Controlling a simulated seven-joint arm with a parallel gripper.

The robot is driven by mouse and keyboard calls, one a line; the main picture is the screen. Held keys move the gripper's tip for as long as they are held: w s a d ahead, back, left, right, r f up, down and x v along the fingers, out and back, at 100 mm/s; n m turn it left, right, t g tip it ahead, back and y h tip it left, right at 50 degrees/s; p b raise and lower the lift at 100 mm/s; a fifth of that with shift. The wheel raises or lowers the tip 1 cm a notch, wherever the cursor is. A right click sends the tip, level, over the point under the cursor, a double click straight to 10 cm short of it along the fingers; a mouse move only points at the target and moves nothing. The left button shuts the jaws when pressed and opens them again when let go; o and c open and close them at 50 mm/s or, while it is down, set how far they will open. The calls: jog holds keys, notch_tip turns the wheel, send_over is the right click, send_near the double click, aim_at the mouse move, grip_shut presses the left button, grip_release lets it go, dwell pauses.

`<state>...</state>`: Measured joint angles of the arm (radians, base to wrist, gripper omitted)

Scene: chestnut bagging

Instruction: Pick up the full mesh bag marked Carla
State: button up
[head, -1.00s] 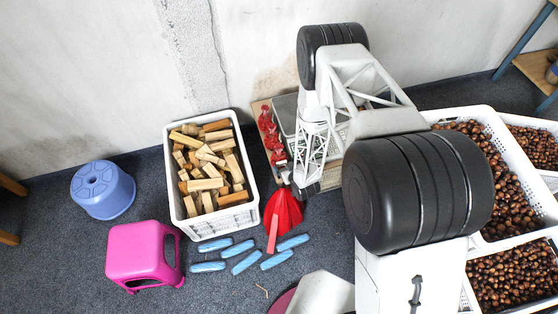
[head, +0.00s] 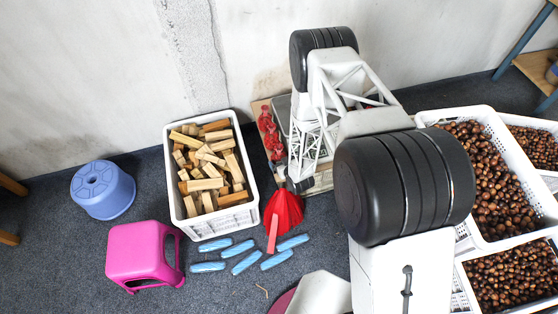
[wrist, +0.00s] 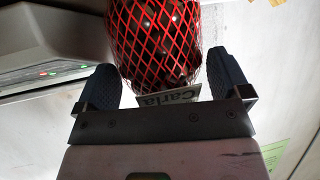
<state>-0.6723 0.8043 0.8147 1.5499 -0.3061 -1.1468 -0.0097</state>
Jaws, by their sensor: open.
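A full red mesh bag (wrist: 152,48) of dark chestnuts shows in the wrist view, with a tag (wrist: 168,96) reading Carla at its near end. My gripper (wrist: 163,85) is open, with one dark finger on each side of the bag. A gap shows beside the right finger; whether the left finger touches the mesh I cannot tell. In the head view my arm hides the gripper's jaws and most of the bag's surroundings. Several red bags (head: 268,130) stand in a row on a wooden board left of my arm. I cannot read their tags there.
A scale-like device (wrist: 50,55) with lit lamps stands left of the gripper. A white crate of wood blocks (head: 168,190), a red fan-shaped object (head: 287,210) and several blue packets (head: 247,262) lie left of my arm. Chestnut crates (head: 488,112) stand at right.

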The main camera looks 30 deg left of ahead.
jog(key=shift+x, duration=0.85)
jog(key=c, duration=0.7)
